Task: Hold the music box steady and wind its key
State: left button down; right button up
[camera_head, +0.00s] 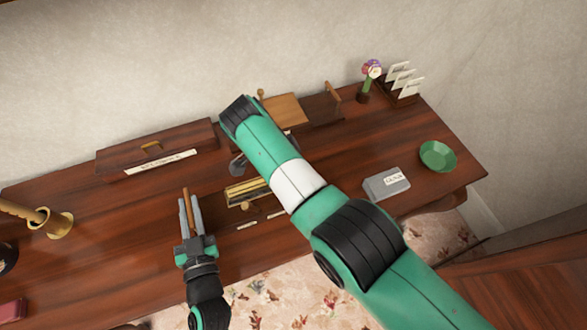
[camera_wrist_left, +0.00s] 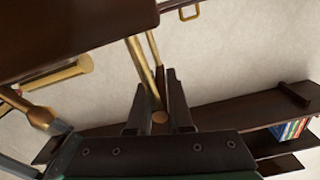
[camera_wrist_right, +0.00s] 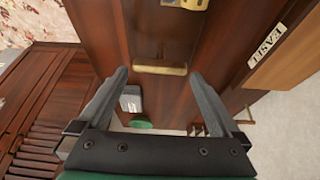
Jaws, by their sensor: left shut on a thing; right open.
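A small dark box with brass parts inside, seemingly the music box (camera_head: 236,192), sits mid-desk, partly behind my right arm. A round wooden knob (camera_head: 245,208) shows at its front; I cannot tell whether it is the key. My left gripper (camera_head: 186,208), left of the box, is shut on a thin brown rod (camera_head: 186,194). The rod also shows between the fingers in the left wrist view (camera_wrist_left: 160,82). My right gripper (camera_wrist_right: 160,92) is open, with a brass bar (camera_wrist_right: 160,70) seen between and beyond its fingers. In the head view it is mostly hidden behind its own arm.
A long dark box (camera_head: 155,148) stands at the back left, and a brass holder (camera_head: 55,222) at the left. A grey box (camera_head: 386,184) and green bowl (camera_head: 438,156) lie at the right. A flower (camera_head: 371,70) and card rack (camera_head: 403,92) stand behind.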

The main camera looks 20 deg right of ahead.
notch_tip(320, 180, up, 9)
jog(key=shift+c, duration=0.2)
